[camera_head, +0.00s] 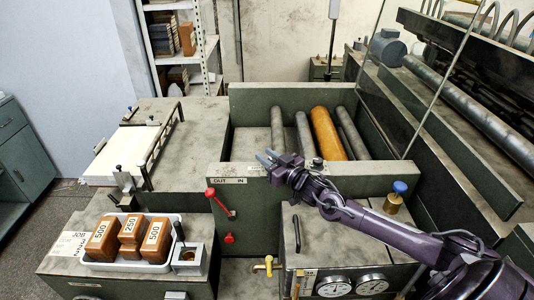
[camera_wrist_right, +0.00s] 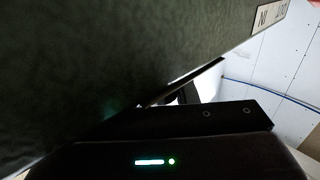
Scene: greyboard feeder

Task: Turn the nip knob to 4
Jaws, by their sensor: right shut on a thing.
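My right gripper (camera_head: 268,158) reaches in from the lower right to the top edge of the dark green front panel (camera_head: 345,185), just right of the OUT / IN label (camera_head: 228,181). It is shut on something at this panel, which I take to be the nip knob. The knob, its scale and its setting are hidden by the gripper. In the right wrist view the panel (camera_wrist_right: 90,60) fills the upper left, with part of the label (camera_wrist_right: 268,14) at the top right. A dark part of my gripper (camera_wrist_right: 205,115) lies close to the panel. My left gripper is not in view.
A red-knobbed lever (camera_head: 211,193) stands left of the gripper below the label. Grey rollers and an orange roller (camera_head: 326,133) lie behind the panel. A blue-topped brass fitting (camera_head: 397,195) stands close to my right arm. A tray (camera_head: 125,266) holds labelled brown weights at left.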

